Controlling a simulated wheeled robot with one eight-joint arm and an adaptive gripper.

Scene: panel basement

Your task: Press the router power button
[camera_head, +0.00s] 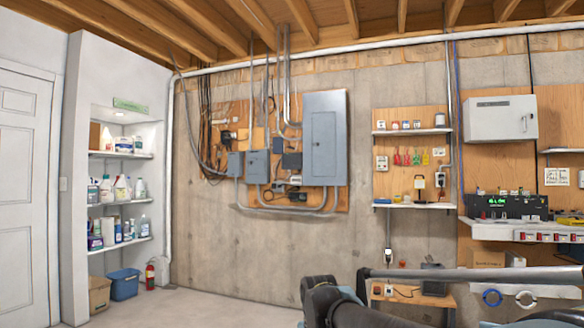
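A black box-shaped device (505,206) with green lit marks on its front sits on the right-hand shelf. It may be the router, but I cannot tell for sure at this size. No power button can be made out on it. Parts of my own arm cross the lower right of the view, below this device and apart from it in the picture. My gripper's fingers do not show.
A white shelf (484,229) holds the black device. A white wall cabinet (500,119) hangs above. A low wooden bench (412,297) is partly hidden behind my arm. A grey electrical panel (324,138) is on the middle wall. The floor (190,307) at centre left is clear.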

